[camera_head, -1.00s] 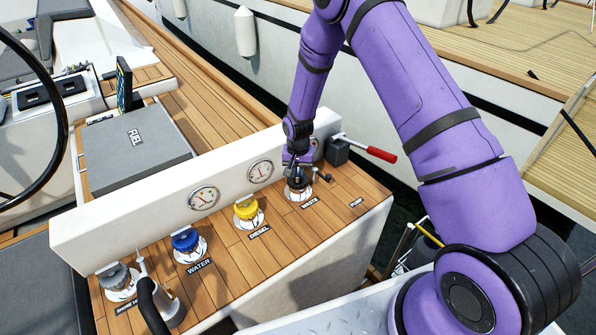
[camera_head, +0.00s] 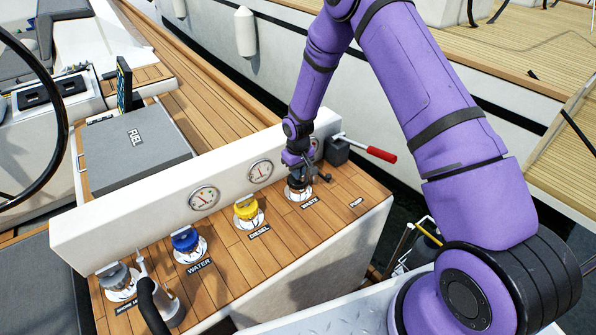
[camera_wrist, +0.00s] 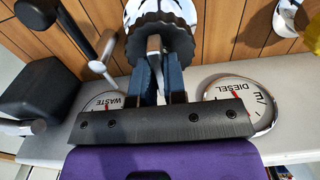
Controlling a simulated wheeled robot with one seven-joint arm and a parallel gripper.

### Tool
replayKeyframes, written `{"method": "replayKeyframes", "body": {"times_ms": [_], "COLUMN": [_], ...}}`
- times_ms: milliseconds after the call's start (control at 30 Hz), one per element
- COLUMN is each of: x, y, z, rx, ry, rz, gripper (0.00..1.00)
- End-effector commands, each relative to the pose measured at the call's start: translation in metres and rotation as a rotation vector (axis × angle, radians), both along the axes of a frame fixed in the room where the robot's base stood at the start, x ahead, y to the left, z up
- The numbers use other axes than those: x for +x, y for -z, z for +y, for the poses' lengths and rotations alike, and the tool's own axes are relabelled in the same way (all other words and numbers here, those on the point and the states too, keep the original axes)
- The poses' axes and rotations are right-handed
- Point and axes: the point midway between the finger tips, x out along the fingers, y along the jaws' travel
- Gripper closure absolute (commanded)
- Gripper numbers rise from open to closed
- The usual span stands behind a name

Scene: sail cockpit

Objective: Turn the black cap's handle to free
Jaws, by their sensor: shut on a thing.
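The black cap (camera_wrist: 160,18) is ribbed and sits in a bright metal ring at the top of the wrist view. In the head view the black cap (camera_head: 297,184) stands on the wooden deck by the WASTE label, partly hidden by my gripper. Its upright handle (camera_wrist: 153,45) stands between my fingers. My gripper (camera_wrist: 156,72) is shut on this handle, with one blue finger on each side. In the head view my gripper (camera_head: 297,170) is directly above the cap.
A yellow cap (camera_head: 247,208) by DIESEL and a blue cap (camera_head: 185,240) by WATER stand to the left. A white panel with gauges (camera_head: 204,197) runs behind. A red-handled pump lever (camera_head: 381,154) is to the right, and a small dark lever (camera_head: 324,177) is close beside my gripper.

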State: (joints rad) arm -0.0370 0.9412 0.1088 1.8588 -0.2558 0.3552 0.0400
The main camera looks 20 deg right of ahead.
Motion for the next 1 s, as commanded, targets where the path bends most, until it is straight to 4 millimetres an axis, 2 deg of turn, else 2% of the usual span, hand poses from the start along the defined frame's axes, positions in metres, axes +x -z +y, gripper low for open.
{"method": "replayKeyframes", "body": {"times_ms": [567,600,667,700,1000], "x": [0.0001,0.0001,0.0001,0.0001,0.0003], "y": [-0.0001,-0.0001,-0.0001,-0.0001,-0.0022], "z": [0.0001,0.0001,0.0001,0.0001,0.0001], "rx": [0.0,0.0,0.0,0.0,0.0], "ry": [-0.028,-0.028,-0.028,-0.028,-0.028], "rz": [0.0,0.0,0.0,0.0,-0.001], "gripper": [1.0,0.79,0.65,0.62,0.62]}}
